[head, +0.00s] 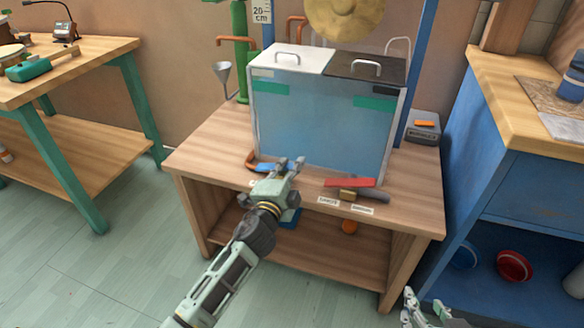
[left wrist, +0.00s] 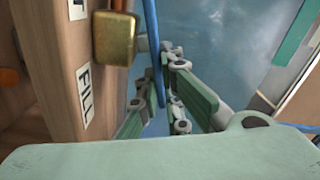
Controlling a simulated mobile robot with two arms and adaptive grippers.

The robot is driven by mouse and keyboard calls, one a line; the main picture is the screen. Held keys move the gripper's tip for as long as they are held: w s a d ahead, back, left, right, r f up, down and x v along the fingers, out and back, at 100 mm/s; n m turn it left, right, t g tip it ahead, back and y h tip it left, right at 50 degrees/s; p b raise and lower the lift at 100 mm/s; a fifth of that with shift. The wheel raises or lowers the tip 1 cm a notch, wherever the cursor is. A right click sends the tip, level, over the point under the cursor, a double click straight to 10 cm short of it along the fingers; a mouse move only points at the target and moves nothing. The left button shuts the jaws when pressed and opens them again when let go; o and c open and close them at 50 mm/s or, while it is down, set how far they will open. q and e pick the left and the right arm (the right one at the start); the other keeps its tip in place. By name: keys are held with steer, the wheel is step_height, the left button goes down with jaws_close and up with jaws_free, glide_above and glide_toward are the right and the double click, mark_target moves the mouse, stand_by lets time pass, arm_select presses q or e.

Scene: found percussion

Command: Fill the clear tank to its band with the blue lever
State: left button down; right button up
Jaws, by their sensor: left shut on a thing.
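The clear tank (head: 320,130) stands on a wooden bench, with bluish water showing through its front. Green bands mark its upper left (head: 272,88) and upper right (head: 375,103); I cannot make out the exact water line. My left gripper (head: 290,168) is at the tank's lower front left, shut on the blue lever (head: 265,168). In the left wrist view the blue lever (left wrist: 155,45) runs as a thin upright strip between the fingers (left wrist: 165,95), beside a brass block (left wrist: 113,38) and a FILL label (left wrist: 85,95). My right gripper (head: 425,308) is low at the bottom edge, partly cut off.
A red lever (head: 350,182) and a dark handle with a brass block (head: 365,196) lie right of my left gripper. A grey box (head: 424,127) sits right of the tank. A blue cabinet (head: 500,190) stands at right, a green-legged table (head: 85,75) at left.

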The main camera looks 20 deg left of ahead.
arm_select(q)
steer(key=shift+f, duration=0.1)
stand_by(0.3)
steer(key=c, duration=2.2)
jaws_free()
steer(key=s, duration=1.2)
steer(key=shift+a, duration=0.25)
